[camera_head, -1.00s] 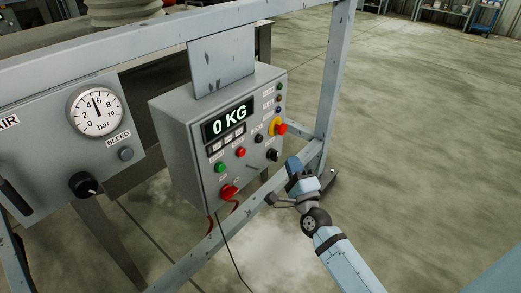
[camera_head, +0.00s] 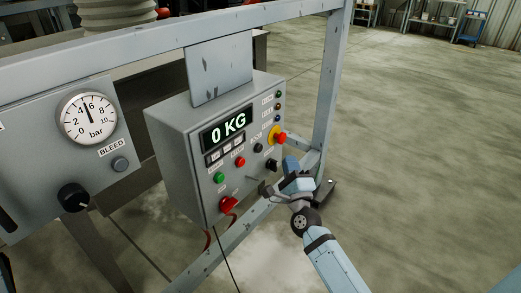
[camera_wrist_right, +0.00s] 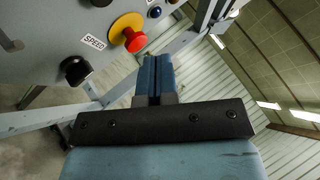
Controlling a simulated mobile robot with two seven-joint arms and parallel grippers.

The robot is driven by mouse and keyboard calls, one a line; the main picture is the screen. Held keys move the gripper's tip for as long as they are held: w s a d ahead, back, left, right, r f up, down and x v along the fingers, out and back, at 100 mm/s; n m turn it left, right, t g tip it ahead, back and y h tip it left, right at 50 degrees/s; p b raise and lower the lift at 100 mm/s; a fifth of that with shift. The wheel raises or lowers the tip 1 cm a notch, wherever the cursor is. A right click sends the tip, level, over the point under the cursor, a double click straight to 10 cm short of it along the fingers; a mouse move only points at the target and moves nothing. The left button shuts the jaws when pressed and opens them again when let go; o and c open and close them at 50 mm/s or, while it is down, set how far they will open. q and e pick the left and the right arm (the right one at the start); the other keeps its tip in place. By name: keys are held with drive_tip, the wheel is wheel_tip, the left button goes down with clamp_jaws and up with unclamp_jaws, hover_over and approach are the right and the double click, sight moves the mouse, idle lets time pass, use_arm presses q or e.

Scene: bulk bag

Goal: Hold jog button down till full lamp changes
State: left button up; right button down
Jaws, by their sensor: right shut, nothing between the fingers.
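The grey control box (camera_head: 193,158) shows 0 KG on its display (camera_head: 228,127). A black button (camera_head: 258,148) sits left of the red-on-yellow stop button (camera_head: 280,138); its label is too small to read surely. Small lamps (camera_head: 278,105) run down the upper right edge; their labels are unreadable and none is clearly lit. My right gripper (camera_head: 290,163) is shut and empty, in front of the box's lower right side. In the right wrist view its blue fingers (camera_wrist_right: 155,77) point toward the panel, below the stop button (camera_wrist_right: 128,35), apart from it. My left gripper is not in view.
The black SPEED knob (camera_head: 271,165) is close to the gripper and shows in the wrist view (camera_wrist_right: 75,70). Green (camera_head: 219,177) and red (camera_head: 239,161) buttons and a red switch (camera_head: 228,204) are lower left. Frame post (camera_head: 327,90) stands right. An air gauge panel (camera_head: 70,165) is left.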

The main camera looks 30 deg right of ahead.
sight(259, 148)
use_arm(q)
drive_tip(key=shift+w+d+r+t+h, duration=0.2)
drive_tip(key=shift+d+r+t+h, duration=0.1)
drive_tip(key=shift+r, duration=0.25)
use_arm(e)
drive_tip(key=w+a, duration=0.2)
drive_tip(key=w, duration=0.3)
drive_tip(key=shift+w+a, duration=0.2)
drive_tip(key=shift+w, duration=0.05)
drive_tip(key=shift+w, duration=0.15)
idle(1.2)
drive_tip(key=shift+w+a, duration=0.1)
drive_tip(key=shift+w, duration=0.1)
